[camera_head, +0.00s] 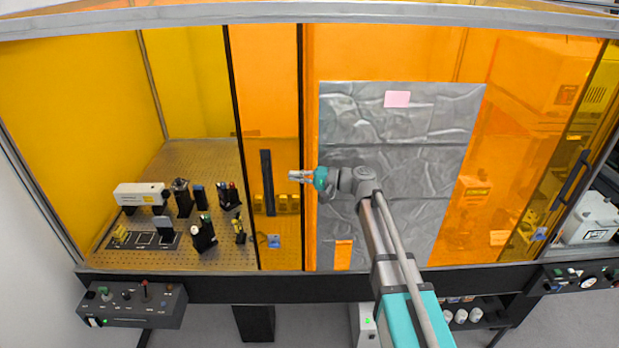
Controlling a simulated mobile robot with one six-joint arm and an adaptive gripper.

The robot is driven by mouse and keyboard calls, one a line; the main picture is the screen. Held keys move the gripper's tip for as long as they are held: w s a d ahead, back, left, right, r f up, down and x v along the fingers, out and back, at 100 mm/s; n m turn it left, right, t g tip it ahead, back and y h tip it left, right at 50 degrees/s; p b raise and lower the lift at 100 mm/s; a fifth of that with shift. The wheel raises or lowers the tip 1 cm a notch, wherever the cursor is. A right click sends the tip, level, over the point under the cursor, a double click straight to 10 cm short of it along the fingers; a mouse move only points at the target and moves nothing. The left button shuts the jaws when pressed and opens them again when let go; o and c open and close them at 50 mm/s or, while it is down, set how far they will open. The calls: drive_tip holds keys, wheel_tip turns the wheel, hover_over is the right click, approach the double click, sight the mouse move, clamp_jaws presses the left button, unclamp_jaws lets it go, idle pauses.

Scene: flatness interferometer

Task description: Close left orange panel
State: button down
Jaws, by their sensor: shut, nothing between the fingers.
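The left orange panel (262,90) is a see-through sliding sheet with black upright edges, standing left of the middle of the enclosure. A long black handle (267,182) is fixed upright on it. To the panel's left the enclosure front is open, and the optical bench inside shows there. My gripper (291,176) is shut and empty, pointing left. In the picture it lies over the panel's right black edge, a little right of the handle and apart from it. Whether it touches the panel cannot be told.
A grey foil sheet (400,125) covers much of the middle panel behind my arm. Optical parts, including a white laser box (141,194), stand on the perforated bench (215,160). A control box (130,303) juts out at lower left. A right panel has its own black handle (574,174).

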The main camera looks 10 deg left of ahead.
sight(275, 174)
drive_tip(key=shift+s+a, duration=0.1)
drive_tip(key=shift+a, duration=2.9)
